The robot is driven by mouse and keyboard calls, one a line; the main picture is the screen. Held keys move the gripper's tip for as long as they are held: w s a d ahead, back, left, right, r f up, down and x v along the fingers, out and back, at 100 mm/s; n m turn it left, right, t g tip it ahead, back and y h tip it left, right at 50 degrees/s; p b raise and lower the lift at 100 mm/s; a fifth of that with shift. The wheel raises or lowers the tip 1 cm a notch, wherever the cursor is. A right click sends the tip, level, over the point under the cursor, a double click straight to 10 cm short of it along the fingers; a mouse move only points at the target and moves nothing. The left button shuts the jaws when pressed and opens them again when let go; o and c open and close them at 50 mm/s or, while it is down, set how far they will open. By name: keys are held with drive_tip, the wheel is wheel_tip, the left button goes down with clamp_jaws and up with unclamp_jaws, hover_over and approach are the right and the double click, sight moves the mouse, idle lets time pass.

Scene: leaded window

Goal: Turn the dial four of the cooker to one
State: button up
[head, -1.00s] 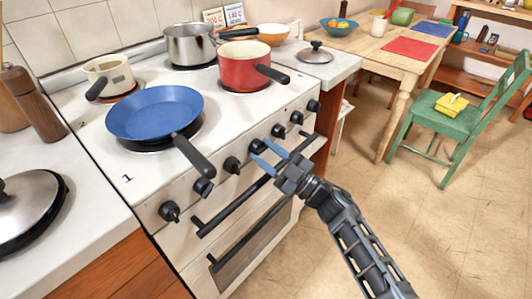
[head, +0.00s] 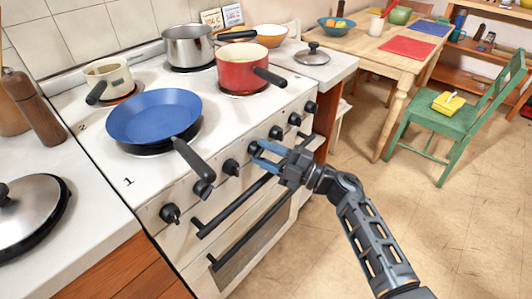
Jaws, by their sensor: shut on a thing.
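The white cooker (head: 145,172) has a row of several black dials along its sloping front. The fourth dial from the left (head: 256,148) is between the blue fingertips of my gripper (head: 259,153). My gripper is shut on this dial, reaching in from the right, and its fingers partly hide the dial. The dial's pointer and any marks around it are too small to read. The third dial (head: 231,167) is free just to the left, and the fifth dial (head: 276,132) is just to the upper right.
A blue frying pan (head: 153,115) stands on the front left hob, its handle jutting over the dials. A red pot (head: 243,66), a steel pot (head: 190,46) and a cream pot (head: 107,74) stand on the others. Oven handles run below the dials. The floor (head: 400,220) to the right is clear.

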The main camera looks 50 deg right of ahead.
drive_tip(key=shift+a, duration=0.1)
idle(0.3)
drive_tip(key=o, duration=1)
drive_tip(key=shift+o, duration=0.2)
drive_tip(key=b+v, duration=0.1)
drive_tip(key=v, duration=0.6)
drive_tip(key=shift+s, duration=0.4)
drive_tip(key=shift+f, duration=0.1)
